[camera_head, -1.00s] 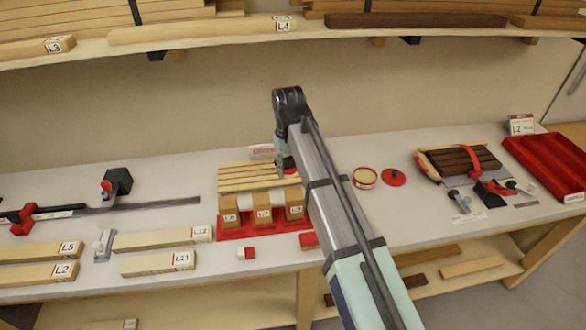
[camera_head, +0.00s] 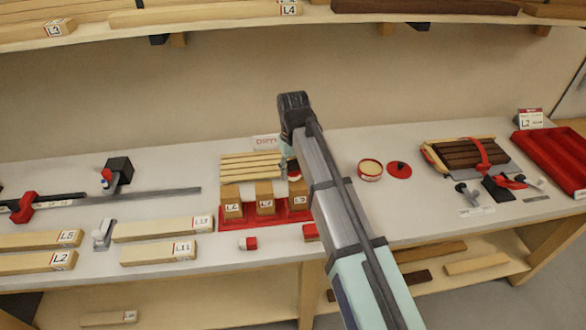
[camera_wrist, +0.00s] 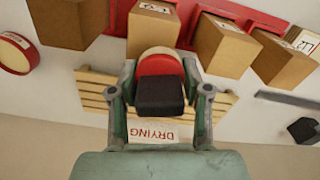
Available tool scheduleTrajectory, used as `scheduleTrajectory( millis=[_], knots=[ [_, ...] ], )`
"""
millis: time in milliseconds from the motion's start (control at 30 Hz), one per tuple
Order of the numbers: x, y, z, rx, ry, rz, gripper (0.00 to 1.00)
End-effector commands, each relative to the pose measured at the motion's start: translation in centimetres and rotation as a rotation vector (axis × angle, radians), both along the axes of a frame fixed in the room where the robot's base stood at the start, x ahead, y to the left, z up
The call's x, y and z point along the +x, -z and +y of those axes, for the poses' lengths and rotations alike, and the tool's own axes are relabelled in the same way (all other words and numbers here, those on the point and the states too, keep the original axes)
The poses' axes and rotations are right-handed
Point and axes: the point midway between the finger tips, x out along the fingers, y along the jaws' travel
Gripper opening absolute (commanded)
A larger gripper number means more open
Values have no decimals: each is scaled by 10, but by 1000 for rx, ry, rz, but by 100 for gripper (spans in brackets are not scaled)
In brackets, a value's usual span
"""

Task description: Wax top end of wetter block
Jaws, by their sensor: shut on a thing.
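My gripper (camera_wrist: 158,95) is shut on a round red applicator (camera_wrist: 158,66) with a dark handle and a cream pad. In the head view my gripper (camera_head: 290,164) is above the bench behind the block row, partly hidden by my arm. Tan blocks with labelled faces stand in a red tray (camera_head: 240,222): a left one (camera_head: 233,208), a middle one (camera_head: 265,204) and a right one (camera_head: 293,204). The wrist view shows another block (camera_wrist: 67,20), hidden in the head view. In the wrist view the pad overlaps the near edge of one block (camera_wrist: 152,32); contact is unclear. An open wax tin (camera_head: 370,169) stands to the right.
A slatted rack (camera_head: 240,168) with a DRYING sign (camera_head: 265,142) lies behind the tray. A red lid (camera_head: 399,170) lies beside the tin. A small red-and-white piece (camera_head: 248,243) lies in front. Long labelled boards (camera_head: 162,229) lie left. A shelf (camera_head: 220,18) runs above.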

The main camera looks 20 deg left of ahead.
Motion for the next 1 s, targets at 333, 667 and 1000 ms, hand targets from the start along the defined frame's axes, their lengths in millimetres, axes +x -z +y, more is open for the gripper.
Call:
scheduleTrajectory(
  millis=[333,667,1000],
  knots=[
    [0,0,0,0,0,0,20],
    [0,6,0,-1,0,1,20],
    [0,12,0,-1,0,1,20]
  ],
)
